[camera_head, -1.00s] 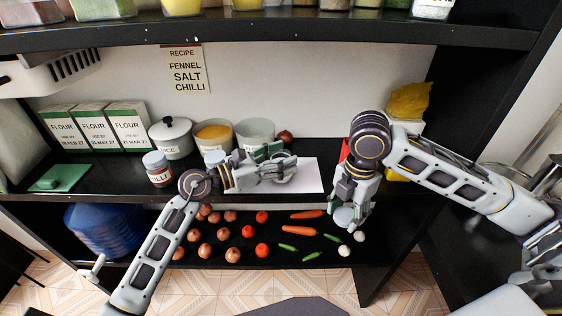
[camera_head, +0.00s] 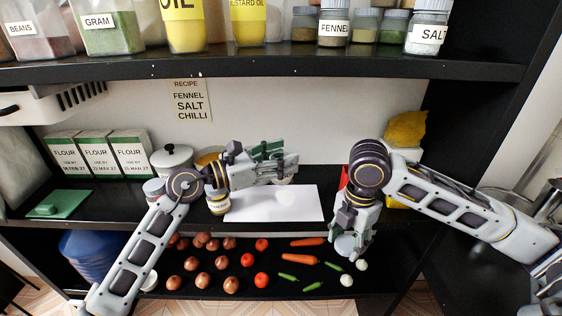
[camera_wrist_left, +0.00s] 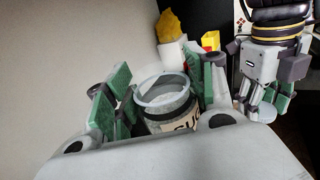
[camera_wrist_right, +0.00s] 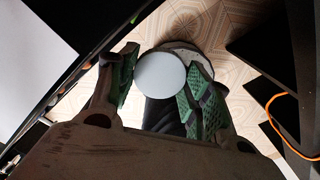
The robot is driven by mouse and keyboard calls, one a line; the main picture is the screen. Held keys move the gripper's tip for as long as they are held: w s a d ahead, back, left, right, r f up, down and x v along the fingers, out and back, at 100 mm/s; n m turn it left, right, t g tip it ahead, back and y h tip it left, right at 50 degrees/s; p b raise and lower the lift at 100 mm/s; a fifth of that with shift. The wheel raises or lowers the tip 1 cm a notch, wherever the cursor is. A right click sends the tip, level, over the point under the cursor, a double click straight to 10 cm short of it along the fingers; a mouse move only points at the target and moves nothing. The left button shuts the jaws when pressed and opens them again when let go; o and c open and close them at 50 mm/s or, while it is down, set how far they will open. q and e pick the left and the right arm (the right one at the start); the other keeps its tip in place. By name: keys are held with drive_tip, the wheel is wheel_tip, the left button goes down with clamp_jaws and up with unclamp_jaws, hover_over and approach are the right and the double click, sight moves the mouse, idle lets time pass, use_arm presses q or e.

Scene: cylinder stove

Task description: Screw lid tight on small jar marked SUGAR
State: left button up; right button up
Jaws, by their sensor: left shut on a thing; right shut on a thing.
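The small sugar jar (camera_wrist_left: 166,100) is open at the top, with a clear rim and a partly hidden label showing "SU" in the left wrist view. My left gripper (camera_head: 285,165) is shut around it and holds it above the white sheet, mostly hidden by fingers in the head view. It also shows in the left wrist view (camera_wrist_left: 160,98). The lid (camera_wrist_right: 161,77), a pale round disc, is between the green pads of my right gripper (camera_wrist_right: 158,85), which is shut on it. In the head view my right gripper (camera_head: 347,240) hangs by the shelf's front edge, apart from the jar.
A white sheet (camera_head: 290,208) lies on the middle shelf. A jar (camera_head: 218,204) stands beside it, below my left arm. Flour boxes (camera_head: 95,155) and a lidded pot (camera_head: 173,160) are at the left. Vegetables (camera_head: 220,263) lie on the lower shelf. A yellow item (camera_head: 405,128) is at back right.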

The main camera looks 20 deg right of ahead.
idle(0.3)
use_arm(q)
drive_tip(key=o, duration=0.3)
drive_tip(key=c, duration=0.7)
drive_tip(key=shift+s, duration=0.15)
